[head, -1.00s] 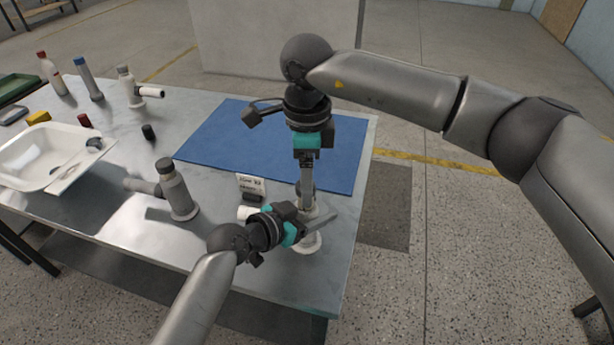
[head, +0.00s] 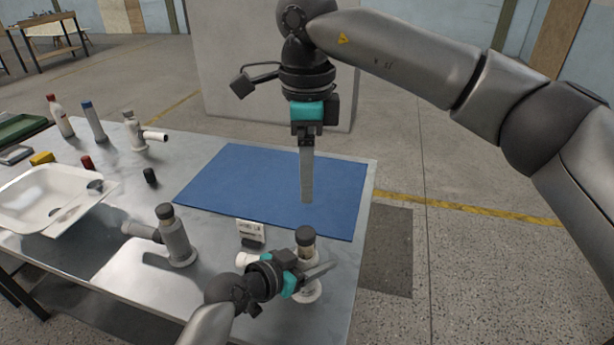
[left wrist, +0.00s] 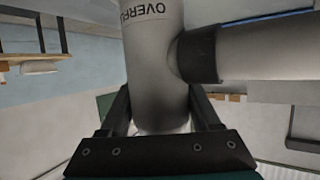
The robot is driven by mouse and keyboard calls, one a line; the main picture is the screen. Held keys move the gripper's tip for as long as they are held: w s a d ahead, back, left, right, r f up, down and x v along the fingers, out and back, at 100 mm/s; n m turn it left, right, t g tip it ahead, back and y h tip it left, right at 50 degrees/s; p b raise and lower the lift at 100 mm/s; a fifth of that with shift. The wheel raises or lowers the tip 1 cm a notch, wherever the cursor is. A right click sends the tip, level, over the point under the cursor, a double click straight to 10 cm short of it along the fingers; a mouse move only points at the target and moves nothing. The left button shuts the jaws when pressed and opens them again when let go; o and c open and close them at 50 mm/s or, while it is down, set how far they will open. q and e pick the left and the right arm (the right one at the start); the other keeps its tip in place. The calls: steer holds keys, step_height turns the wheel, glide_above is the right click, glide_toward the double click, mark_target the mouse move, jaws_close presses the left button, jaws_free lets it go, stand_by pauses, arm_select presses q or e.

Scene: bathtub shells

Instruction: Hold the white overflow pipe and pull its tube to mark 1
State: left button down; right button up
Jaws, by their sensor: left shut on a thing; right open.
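The white overflow pipe (head: 307,257) stands upright near the front right of the table, with a dark cap on top and a tan tube section below it. My left gripper (head: 312,272) is shut around its body from the left. In the left wrist view the pipe (left wrist: 155,60) fills the space between the fingers, with "OVERF…" lettering and a side branch going right. My right gripper (head: 306,200) is open and empty above and behind the cap, apart from it; its fingers are seen edge-on. Any mark on the tube is too small to read.
A small white card (head: 250,232) stands behind the pipe's side branch. A grey pipe (head: 176,240) stands to the left. A blue mat (head: 240,185) lies behind. A white basin (head: 40,190), bottles and another pipe (head: 134,132) are further left. The table's right edge is close.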

arm_select(q)
steer(key=shift+c, duration=0.2)
jaws_free()
steer(key=shift+a, duration=0.1)
